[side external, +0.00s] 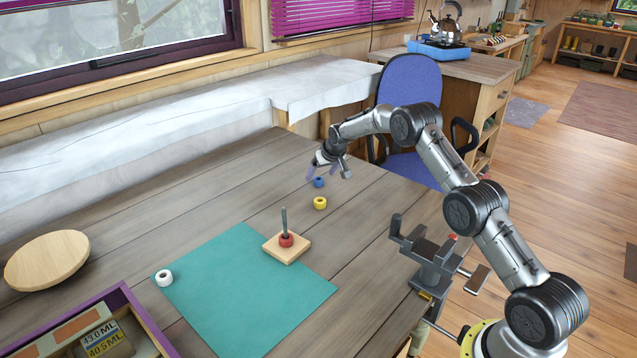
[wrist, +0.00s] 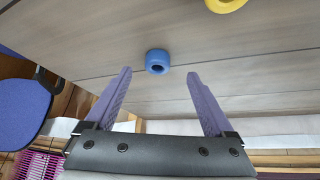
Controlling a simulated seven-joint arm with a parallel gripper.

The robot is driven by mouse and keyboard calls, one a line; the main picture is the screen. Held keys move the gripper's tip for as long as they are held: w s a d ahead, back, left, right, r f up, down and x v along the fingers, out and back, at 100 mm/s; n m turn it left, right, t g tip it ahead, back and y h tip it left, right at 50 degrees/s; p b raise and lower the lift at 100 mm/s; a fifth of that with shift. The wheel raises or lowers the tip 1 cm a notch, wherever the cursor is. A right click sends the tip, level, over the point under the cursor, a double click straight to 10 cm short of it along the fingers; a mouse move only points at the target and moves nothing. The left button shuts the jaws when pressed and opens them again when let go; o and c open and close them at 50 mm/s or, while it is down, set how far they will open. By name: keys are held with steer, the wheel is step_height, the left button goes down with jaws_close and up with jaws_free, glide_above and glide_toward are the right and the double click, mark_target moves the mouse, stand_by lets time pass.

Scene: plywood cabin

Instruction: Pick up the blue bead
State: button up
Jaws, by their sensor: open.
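The blue bead (side external: 319,182) sits on the wooden table near its far edge. In the wrist view the blue bead (wrist: 157,62) lies beyond my fingertips, roughly centred between them, with its hole partly showing. My gripper (side external: 322,173) is above and close to the bead in the side view. In the wrist view my gripper (wrist: 158,71) has its two purple fingers spread wide apart with nothing between them. The fingers do not appear to touch the bead.
A yellow bead (side external: 320,203) lies close to the blue one. A red bead (side external: 286,240) is on the peg of a wooden base (side external: 299,252) on the green mat (side external: 235,305). A white bead (side external: 165,278) sits by the mat's left edge. A clamp vise (side external: 432,262) stands at the table's right edge.

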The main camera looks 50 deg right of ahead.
mark_target(319, 177)
steer(key=shift+x, duration=1.8)
steer(key=shift+d, duration=0.15)
steer(key=shift+c, duration=0.3)
jaws_close()
